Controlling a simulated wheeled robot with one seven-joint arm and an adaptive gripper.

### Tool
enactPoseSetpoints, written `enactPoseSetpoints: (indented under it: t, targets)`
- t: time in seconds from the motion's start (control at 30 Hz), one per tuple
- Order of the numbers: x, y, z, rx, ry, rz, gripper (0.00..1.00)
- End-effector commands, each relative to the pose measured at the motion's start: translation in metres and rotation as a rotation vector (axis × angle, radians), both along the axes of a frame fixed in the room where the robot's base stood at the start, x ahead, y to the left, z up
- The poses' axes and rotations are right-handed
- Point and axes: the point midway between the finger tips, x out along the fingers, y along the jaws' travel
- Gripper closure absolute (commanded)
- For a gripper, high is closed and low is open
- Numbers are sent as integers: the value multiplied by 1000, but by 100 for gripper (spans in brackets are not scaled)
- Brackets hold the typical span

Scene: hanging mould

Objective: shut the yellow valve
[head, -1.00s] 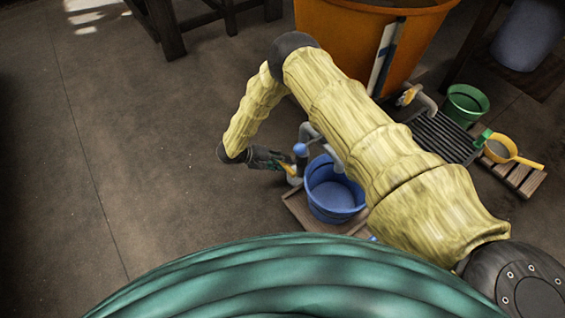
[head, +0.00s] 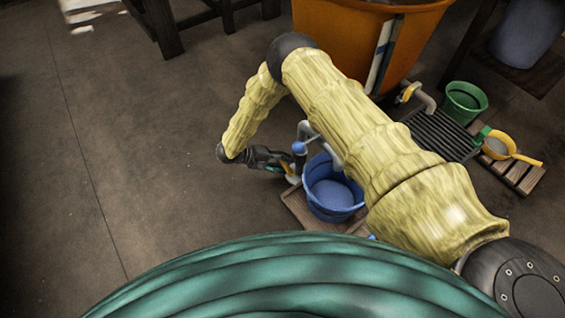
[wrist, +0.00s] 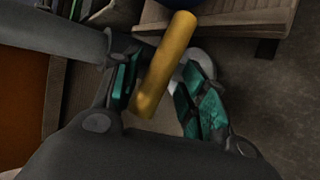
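The yellow valve handle (wrist: 165,65) is a straight yellow bar in the wrist view, running from upper right to lower left. My gripper (wrist: 160,95) has its teal-padded fingers apart, one on each side of the bar. The left finger is close to the bar, and whether it touches I cannot tell. A clear gap shows between the bar and the right finger. In the head view my gripper (head: 284,163) is at the grey pipe (head: 307,131), left of the blue bucket. Only a small part of the yellow handle (head: 289,169) shows there.
A blue bucket (head: 334,194) stands on a wooden board (head: 295,203) beside my gripper. An orange tank (head: 345,40) with another yellow-handled tap (head: 408,92) is behind. Floor at left is clear.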

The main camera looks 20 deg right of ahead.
Motion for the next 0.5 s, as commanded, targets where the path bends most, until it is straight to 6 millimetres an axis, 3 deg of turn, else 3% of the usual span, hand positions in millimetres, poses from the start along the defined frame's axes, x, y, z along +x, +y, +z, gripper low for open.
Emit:
enactPoseSetpoints:
  t: [0.27,0.5]
  targets:
    - [2,3,3,0,-2,1,58]
    - [5,27,18,1,-3,1,58]
